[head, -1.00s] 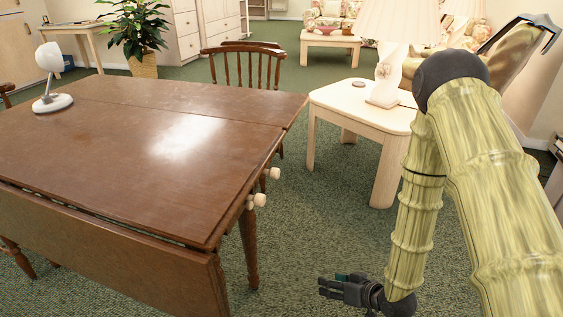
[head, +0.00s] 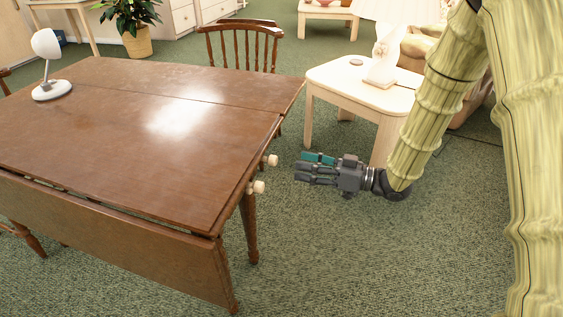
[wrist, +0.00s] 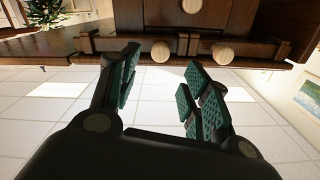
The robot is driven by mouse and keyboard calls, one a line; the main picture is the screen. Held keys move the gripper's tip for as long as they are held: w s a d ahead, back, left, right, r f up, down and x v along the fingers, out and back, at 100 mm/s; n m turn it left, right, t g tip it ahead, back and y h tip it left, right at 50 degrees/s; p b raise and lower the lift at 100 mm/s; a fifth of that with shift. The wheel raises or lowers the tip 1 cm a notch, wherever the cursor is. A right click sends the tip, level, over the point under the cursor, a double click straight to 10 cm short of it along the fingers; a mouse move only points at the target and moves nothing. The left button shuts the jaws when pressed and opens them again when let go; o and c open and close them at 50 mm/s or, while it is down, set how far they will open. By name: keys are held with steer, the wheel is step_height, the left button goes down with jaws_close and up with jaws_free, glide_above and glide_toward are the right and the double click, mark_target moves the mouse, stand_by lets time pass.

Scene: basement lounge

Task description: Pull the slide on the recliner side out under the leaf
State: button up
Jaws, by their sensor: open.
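The brown drop-leaf table (head: 120,130) fills the left of the head view, its near leaf (head: 110,230) hanging down. Two pale round knobs stick out at its right end, a far knob (head: 270,160) and a near knob (head: 257,187). My gripper (head: 302,166) is open and empty, just right of the knobs and apart from them, fingers pointing left. In the wrist view, two knobs (wrist: 160,51) (wrist: 222,54) sit on the dark wood beyond my open fingers (wrist: 157,92). A third round knob (wrist: 192,5) shows at the top edge. I cannot tell which slide each knob belongs to.
A pale side table (head: 335,85) with a lamp (head: 385,55) stands behind my gripper. A wooden chair (head: 240,45) is at the table's far side. A white desk lamp (head: 48,65) stands on the tabletop. Green carpet in front of my gripper is clear.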

mark_target(277, 160)
steer(key=shift+b+x, duration=0.55)
steer(key=shift+x, duration=3)
steer(key=shift+c, duration=0.4)
jaws_close()
